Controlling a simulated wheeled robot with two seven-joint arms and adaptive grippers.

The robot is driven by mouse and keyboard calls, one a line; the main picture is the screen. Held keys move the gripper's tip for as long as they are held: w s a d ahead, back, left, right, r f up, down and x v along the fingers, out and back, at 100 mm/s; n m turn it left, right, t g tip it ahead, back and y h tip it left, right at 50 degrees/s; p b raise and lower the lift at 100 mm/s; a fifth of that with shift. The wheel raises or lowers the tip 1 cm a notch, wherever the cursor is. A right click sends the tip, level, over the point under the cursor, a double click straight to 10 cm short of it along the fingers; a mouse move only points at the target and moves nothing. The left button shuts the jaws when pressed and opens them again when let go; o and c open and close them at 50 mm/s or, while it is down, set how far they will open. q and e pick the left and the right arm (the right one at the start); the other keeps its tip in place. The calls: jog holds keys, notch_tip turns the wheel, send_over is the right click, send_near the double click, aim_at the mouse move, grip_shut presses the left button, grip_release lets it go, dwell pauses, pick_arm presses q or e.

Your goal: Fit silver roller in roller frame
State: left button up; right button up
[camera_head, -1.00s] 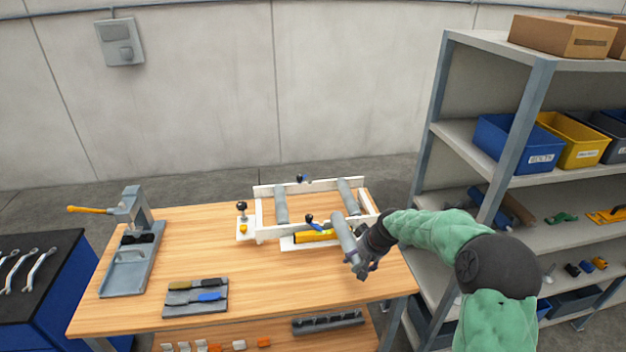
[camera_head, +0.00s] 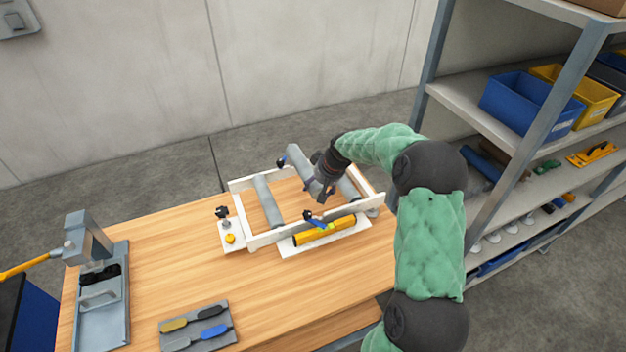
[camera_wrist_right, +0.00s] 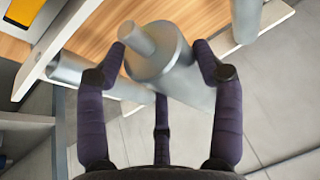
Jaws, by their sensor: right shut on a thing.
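The white roller frame (camera_head: 285,231) sits on the wooden table, with one grey roller (camera_head: 267,200) across its left part and another grey roller (camera_head: 349,188) across its right part. My right gripper (camera_head: 320,186) is shut on a silver roller (camera_head: 298,161) and holds it over the frame, between those two rollers. The held roller lies slantwise, its far end reaching past the back rail. In the right wrist view my fingers close around this silver roller (camera_wrist_right: 157,62), and its narrow shaft end shows. Whether it touches the frame cannot be told. My left gripper is out of view.
A tool mat (camera_head: 198,331) and a grey press-like fixture (camera_head: 101,310) stand at left. A shelf with a blue bin (camera_head: 528,103) rises at right. The table's middle front is clear.

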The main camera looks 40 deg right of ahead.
jog(key=shift+s+f, duration=0.1)
jog(key=shift+f, duration=0.25)
jog(key=shift+f+b, duration=0.65)
jog(key=shift+f, duration=0.05)
jog(key=shift+f+b, duration=1.25)
jog(key=shift+f, duration=0.95)
jog(key=shift+f+b, duration=0.3)
jog(key=shift+a+f+b, duration=0.1)
jog(key=shift+f+b, duration=0.2)
jog(key=shift+f, duration=0.25)
